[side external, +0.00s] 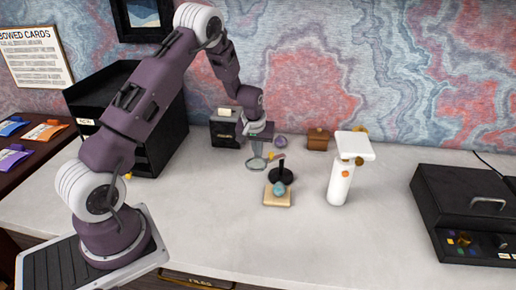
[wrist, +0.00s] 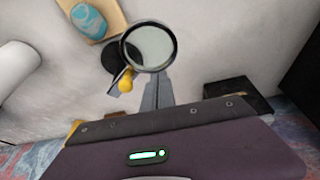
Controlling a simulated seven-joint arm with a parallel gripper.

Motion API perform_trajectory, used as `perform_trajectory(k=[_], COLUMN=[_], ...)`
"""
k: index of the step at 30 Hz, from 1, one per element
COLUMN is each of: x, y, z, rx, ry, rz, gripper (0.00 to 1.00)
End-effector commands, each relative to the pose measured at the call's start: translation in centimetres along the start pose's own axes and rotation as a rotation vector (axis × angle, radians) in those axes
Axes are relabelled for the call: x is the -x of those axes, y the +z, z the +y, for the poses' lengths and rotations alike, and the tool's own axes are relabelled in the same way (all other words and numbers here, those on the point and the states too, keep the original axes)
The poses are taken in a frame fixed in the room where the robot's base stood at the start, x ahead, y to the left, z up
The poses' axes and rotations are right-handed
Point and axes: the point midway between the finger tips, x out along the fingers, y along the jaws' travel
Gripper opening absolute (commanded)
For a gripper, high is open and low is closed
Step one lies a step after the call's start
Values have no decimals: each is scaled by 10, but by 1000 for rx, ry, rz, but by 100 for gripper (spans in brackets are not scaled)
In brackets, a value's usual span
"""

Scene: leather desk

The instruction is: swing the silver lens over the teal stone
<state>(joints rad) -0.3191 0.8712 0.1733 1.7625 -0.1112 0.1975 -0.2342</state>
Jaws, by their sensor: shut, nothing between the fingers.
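The silver lens (wrist: 148,46), a round glass in a dark-edged ring, sits beside the black stand base (wrist: 118,56). In the side view the lens (side external: 257,165) is left of the stand base (side external: 281,176). The teal stone (wrist: 88,19) lies on a pale wooden block (wrist: 112,14), apart from the lens; both show in the side view, stone (side external: 279,189) and block (side external: 277,200). A yellow knob (wrist: 125,84) is beside the ring. My gripper (wrist: 157,80) is shut and empty, its tips at the lens rim; I cannot tell if they touch.
A white stand (side external: 341,180) with a flat top is right of the stone. A black box (side external: 226,128), purple stone (side external: 280,141) and brown box (side external: 318,139) are behind. A black case (side external: 468,215) is far right. The front desk is clear.

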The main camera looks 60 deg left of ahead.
Motion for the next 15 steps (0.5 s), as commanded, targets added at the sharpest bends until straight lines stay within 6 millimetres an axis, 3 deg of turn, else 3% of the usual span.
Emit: perform_trajectory(k=[15], x=[12], y=[34], z=[19], rx=[457], ry=[-162], rz=[2], gripper=[0])
